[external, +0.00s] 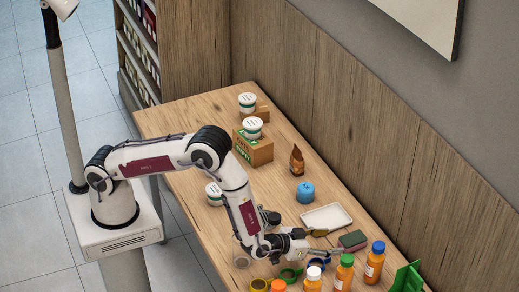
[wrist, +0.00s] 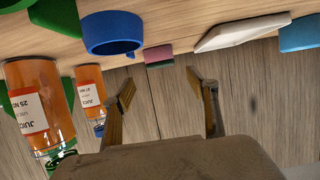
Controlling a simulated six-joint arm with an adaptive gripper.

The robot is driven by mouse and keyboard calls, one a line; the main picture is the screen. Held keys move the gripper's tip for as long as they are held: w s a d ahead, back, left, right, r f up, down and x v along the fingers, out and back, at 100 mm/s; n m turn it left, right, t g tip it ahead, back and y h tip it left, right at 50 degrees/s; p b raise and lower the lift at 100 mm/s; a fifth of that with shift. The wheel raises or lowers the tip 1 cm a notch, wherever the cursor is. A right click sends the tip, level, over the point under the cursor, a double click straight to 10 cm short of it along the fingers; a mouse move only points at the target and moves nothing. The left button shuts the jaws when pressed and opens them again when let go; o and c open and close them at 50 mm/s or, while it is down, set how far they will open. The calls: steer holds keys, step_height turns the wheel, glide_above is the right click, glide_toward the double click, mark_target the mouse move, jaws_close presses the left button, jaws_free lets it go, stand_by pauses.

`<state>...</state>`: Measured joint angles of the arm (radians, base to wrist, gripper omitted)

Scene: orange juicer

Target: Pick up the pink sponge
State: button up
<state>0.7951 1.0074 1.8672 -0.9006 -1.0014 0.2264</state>
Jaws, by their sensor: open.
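In the wrist view the sponge (wrist: 158,55) shows as a small pink block with a dark green edge. My gripper (external: 328,242) is low over the table, left of the sponge. Its two fingers are spread and nothing is between them. In the wrist view the sponge is ahead of my gripper (wrist: 165,92), in line with the gap between the fingertips and apart from them.
The white tray (external: 326,217) is close to one finger side. A blue ring (wrist: 112,34) and orange juice bottles (wrist: 36,95) are on the other side. Several bottles (external: 374,262) stand right of and in front of the sponge. A blue round container (external: 305,192) stands behind the tray.

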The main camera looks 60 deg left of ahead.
mark_target(347, 241)
steer(key=shift+w, duration=0.1)
steer(key=shift+x, duration=1.2)
steer(key=shift+w+f, duration=0.1)
steer(key=shift+w, duration=0.05)
steer(key=shift+x, duration=2.45)
steer(key=shift+a+f, duration=0.1)
steer(key=c, duration=0.8)
